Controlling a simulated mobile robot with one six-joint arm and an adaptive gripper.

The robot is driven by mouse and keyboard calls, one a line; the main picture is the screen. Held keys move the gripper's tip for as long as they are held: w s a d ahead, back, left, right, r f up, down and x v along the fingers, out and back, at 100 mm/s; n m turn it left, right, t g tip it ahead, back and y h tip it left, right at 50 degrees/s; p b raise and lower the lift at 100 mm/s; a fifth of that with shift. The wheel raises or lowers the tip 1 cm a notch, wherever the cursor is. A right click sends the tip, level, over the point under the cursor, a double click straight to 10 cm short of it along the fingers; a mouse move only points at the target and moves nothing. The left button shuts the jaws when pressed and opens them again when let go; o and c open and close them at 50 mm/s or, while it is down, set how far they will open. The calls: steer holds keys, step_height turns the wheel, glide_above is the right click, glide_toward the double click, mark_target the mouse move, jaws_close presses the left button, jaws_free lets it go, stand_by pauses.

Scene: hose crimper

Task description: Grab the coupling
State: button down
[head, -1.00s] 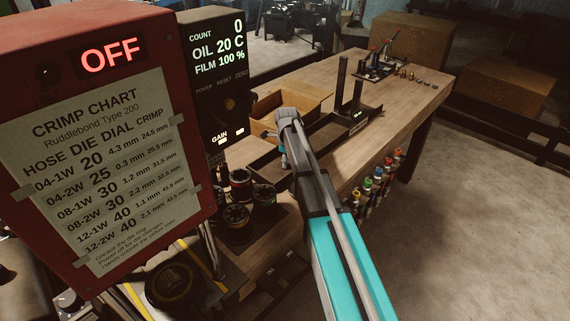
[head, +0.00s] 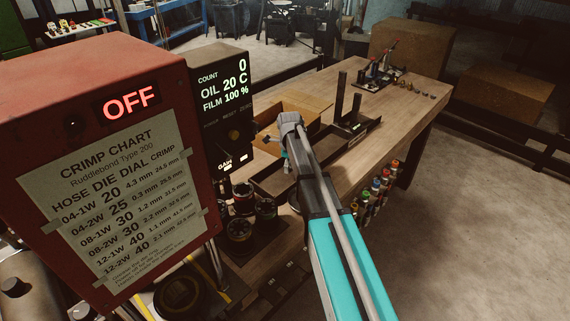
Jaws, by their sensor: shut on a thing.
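My arm reaches in from the bottom, and its wrist hides most of my gripper (head: 274,141) above the left end of the long dark tray. The gripper is shut on a small metal piece (head: 267,138), which I take to be the coupling. It shows only as a small dull shape left of the wrist, above the near side of the open cardboard box, so its details cannot be made out. Several small metal fittings (head: 412,88) stand at the far right of the wooden bench.
The red crimper box (head: 105,75) reading OFF and the black display panel (head: 237,130) stand close on the left. The cardboard box (head: 305,108) lies behind. Round dies (head: 240,228) sit below the panel. Coloured-cap tools hang at the bench edge.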

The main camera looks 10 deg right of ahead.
steer(key=s+r+p, duration=0.6)
steer(key=s+r, duration=0.1)
steer(key=s, duration=0.4)
steer(key=shift+s+d, duration=0.3)
